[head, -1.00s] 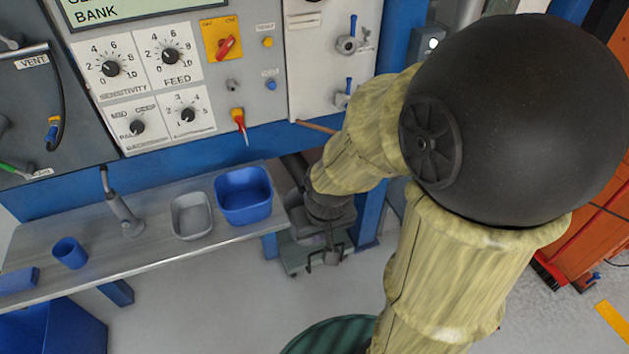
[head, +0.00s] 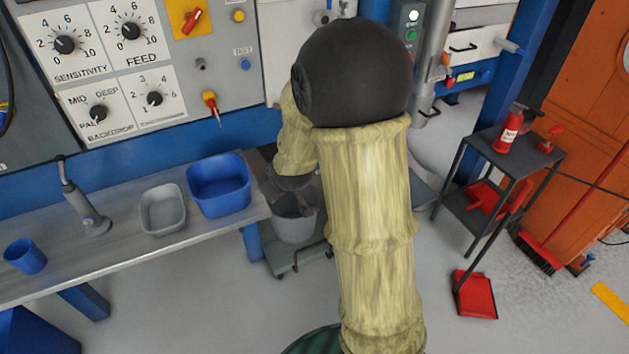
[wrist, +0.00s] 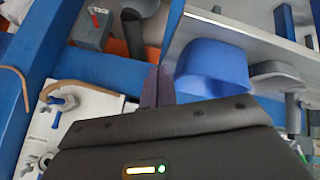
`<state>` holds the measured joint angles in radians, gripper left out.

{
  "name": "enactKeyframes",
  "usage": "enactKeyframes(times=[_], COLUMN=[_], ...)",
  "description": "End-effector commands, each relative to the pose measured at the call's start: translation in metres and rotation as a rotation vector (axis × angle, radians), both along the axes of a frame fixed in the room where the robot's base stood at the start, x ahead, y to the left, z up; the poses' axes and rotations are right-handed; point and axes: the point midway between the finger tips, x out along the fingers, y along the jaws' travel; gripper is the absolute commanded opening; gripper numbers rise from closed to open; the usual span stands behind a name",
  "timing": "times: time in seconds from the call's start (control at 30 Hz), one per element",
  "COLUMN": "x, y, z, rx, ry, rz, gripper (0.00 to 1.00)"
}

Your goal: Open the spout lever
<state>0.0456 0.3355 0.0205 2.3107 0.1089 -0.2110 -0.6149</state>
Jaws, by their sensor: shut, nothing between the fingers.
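My gripper (wrist: 157,86) points up in the wrist view, with its dark fingers together and nothing between them. The fingertips are close to a blue beam and apart from any handle. I cannot tell for sure which part is the spout lever. At the lower left of the wrist view, a white panel (wrist: 92,112) carries a valve with a blue handle (wrist: 62,103). A thin tan curved bar (wrist: 14,72) lies left of it.
A bench (head: 130,248) at the left holds a blue tub (head: 219,203), a grey tub (head: 163,222) and a blue cup (head: 25,257). The blue tub (wrist: 212,70) is near the fingers in the wrist view.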

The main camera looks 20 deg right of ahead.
Motion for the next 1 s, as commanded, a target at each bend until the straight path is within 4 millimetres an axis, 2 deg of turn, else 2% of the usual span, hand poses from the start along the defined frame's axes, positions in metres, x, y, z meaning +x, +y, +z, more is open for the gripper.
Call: enactKeyframes(times=[0.03,0.3,0.5,0.7,0.83,0.9,1.0], x=[0.020,0.113,0.159,0.185,0.190,0.190,0.188], y=[-0.004,-0.036,-0.066,-0.097,-0.116,-0.123,-0.131], z=[-0.032,-0.110,-0.170,-0.233,-0.275,-0.291,-0.304], rx=[-0.045,-0.389,-0.705,-1.054,-1.291,-1.400,-1.509], ry=[-0.046,-0.308,-0.445,-0.512,-0.511,-0.501,-0.482], rz=[0.031,0.171,0.208,0.194,0.161,0.140,0.114], gripper=[0.00,0.00,0.00,0.00,0.00,0.00,0.00])
